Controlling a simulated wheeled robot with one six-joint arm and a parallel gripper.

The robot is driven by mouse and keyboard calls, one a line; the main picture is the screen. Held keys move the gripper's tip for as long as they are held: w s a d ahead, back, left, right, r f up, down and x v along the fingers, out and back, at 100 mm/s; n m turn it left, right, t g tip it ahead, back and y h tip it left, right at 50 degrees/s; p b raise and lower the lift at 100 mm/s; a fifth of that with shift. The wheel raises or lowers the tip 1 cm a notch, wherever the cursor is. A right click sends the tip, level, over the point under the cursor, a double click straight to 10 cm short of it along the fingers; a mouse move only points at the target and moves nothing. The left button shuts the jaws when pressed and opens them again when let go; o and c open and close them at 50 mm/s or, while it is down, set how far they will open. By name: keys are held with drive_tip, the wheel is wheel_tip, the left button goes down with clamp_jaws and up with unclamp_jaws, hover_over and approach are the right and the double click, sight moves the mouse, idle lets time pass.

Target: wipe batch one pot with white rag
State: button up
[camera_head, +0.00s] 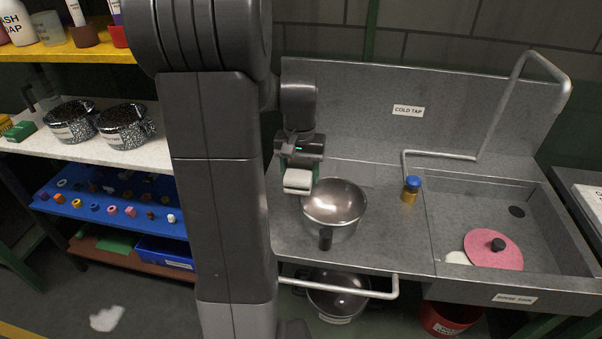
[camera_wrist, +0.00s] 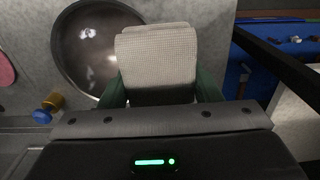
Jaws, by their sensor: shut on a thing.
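My gripper (camera_head: 299,170) is shut on a white rag (camera_head: 297,182), a folded block of pale cloth. In the wrist view the rag (camera_wrist: 157,58) sits between the green fingers and shows a woven texture. A steel pot (camera_head: 335,204) with a dark handle stands open on the grey counter, just right of and below the rag. In the wrist view the pot (camera_wrist: 88,50) is partly covered by the rag, which overlaps its rim. I cannot tell whether the rag touches the pot. Two speckled pots (camera_head: 97,124) stand on the white shelf at left.
A pink disc (camera_head: 493,249) with a black knob lies in the sink. A rail (camera_head: 345,291) runs along the counter front, with another steel pot (camera_head: 338,300) below. A metal pipe (camera_head: 500,100) rises behind.

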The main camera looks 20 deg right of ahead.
drive_tip(key=shift+r+p, duration=0.55)
drive_tip(key=shift+r, duration=0.5)
drive_tip(key=shift+r, duration=0.1)
wheel_tip(320, 180, up, 6)
drive_tip(key=p, duration=0.5)
